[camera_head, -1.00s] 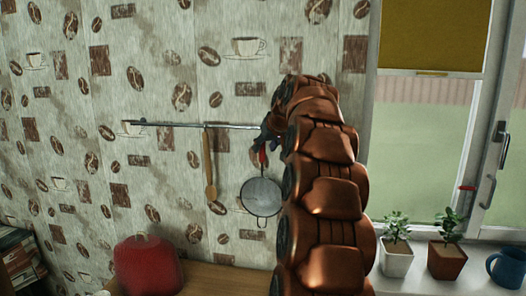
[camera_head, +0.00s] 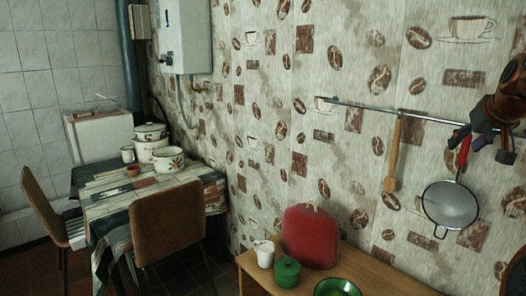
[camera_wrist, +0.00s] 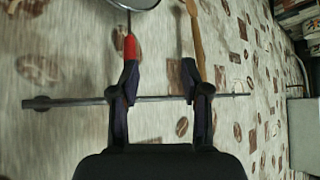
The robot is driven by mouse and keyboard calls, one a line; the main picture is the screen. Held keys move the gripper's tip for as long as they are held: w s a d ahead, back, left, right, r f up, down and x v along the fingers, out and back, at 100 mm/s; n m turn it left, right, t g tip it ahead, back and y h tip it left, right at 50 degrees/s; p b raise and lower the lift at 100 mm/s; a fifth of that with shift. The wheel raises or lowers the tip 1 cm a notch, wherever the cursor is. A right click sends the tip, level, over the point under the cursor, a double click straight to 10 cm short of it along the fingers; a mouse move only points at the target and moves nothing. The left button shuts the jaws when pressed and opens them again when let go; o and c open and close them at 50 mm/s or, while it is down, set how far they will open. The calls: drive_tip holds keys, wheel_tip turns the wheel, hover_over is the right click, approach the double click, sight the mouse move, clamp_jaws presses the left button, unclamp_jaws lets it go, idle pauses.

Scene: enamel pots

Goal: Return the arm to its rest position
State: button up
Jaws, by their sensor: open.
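My arm (camera_head: 508,95) reaches in from the right edge of the head view, toward the wall rail (camera_head: 400,114). My gripper (camera_head: 495,150) is at the rail's right part, close to the red handle of a hanging strainer (camera_head: 449,205). In the wrist view my gripper (camera_wrist: 159,68) is open, with its two dark fingers apart and nothing between them. The strainer's red handle (camera_wrist: 130,46) shows by the left fingertip; I cannot tell whether they touch. A wooden spoon (camera_wrist: 196,40) hangs beyond the right finger, and it also shows in the head view (camera_head: 393,155).
Below the rail, a wooden counter (camera_head: 385,275) holds a red container (camera_head: 311,236), a white cup (camera_head: 263,253), a green pot (camera_head: 287,272) and a green bowl (camera_head: 338,287). At left, a cloth-covered table (camera_head: 112,203) carries enamel pots (camera_head: 169,158), with chairs (camera_head: 168,222) around it.

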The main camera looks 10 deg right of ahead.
drive_tip(key=s+a+f+n+g+y, duration=0.1)
drive_tip(key=s+a+f+g, duration=0.15)
drive_tip(key=a+f, duration=0.5)
drive_tip(key=s+a+f+n+g+y, duration=0.1)
drive_tip(key=s+a+f, duration=0.25)
drive_tip(key=a, duration=0.65)
drive_tip(key=s+a+f+n+g+y, duration=0.1)
drive_tip(key=s+a+f, duration=0.1)
drive_tip(key=a+f, duration=0.55)
drive_tip(key=s+a+f+g, duration=0.2)
drive_tip(key=s+a+f, duration=0.1)
drive_tip(key=s, duration=0.5)
drive_tip(key=s+a+f+g, duration=0.1)
drive_tip(key=s+a+f, duration=0.3)
drive_tip(key=s+f, duration=0.2)
drive_tip(key=s+a+f+n+g, duration=0.1)
drive_tip(key=s+a+f, duration=0.3)
drive_tip(key=s, duration=0.5)
drive_tip(key=shift+s+f+g, duration=0.4)
drive_tip(key=shift+f+g, duration=0.15)
drive_tip(key=shift+g, duration=0.3)
